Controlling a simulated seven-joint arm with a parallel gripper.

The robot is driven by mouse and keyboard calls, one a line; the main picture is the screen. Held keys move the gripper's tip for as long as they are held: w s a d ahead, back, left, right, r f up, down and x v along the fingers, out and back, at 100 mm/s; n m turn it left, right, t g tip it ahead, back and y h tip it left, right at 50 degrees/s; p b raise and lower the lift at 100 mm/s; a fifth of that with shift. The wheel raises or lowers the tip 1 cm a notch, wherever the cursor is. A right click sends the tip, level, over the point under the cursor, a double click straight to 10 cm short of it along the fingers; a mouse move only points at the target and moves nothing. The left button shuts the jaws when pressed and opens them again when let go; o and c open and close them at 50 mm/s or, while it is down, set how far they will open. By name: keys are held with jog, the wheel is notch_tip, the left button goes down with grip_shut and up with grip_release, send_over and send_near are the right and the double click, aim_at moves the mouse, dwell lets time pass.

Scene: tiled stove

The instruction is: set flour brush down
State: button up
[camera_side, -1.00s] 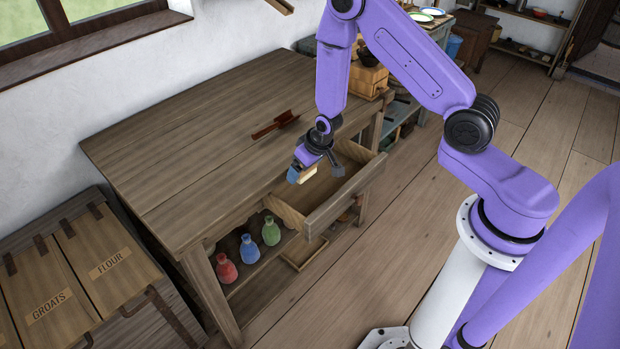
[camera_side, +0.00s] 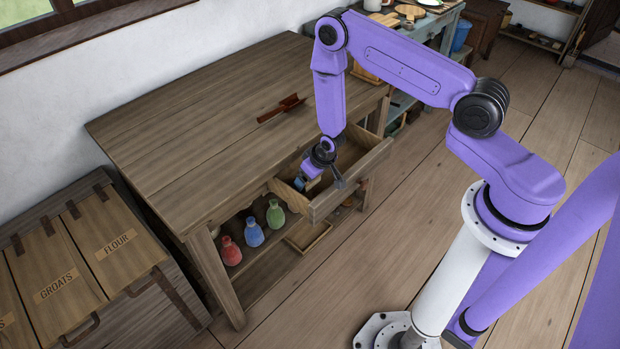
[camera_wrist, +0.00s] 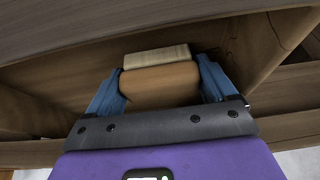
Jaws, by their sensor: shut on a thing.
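The flour brush (camera_wrist: 160,82) is a brown wooden block with a pale strip along its far side. It sits between the blue fingers of my gripper (camera_wrist: 160,74), which is shut on it. In the side view my gripper (camera_side: 310,183) is tilted down into the open drawer (camera_side: 372,164) of the wooden table, near the drawer's left part. The brush is mostly hidden there by the fingers and wrist. In the wrist view dark wooden boards surround the brush; I cannot tell whether it touches the drawer floor.
A reddish-brown scoop (camera_side: 281,109) lies on the tabletop (camera_side: 190,125), which is otherwise largely clear. Red (camera_side: 230,252), blue (camera_side: 252,228) and green (camera_side: 275,214) bottles stand on the shelf below. Labelled bins (camera_side: 95,255) stand at left.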

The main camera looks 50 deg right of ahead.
jog(key=shift+f, duration=0.5)
jog(key=shift+f, duration=0.1)
jog(key=o, duration=0.8)
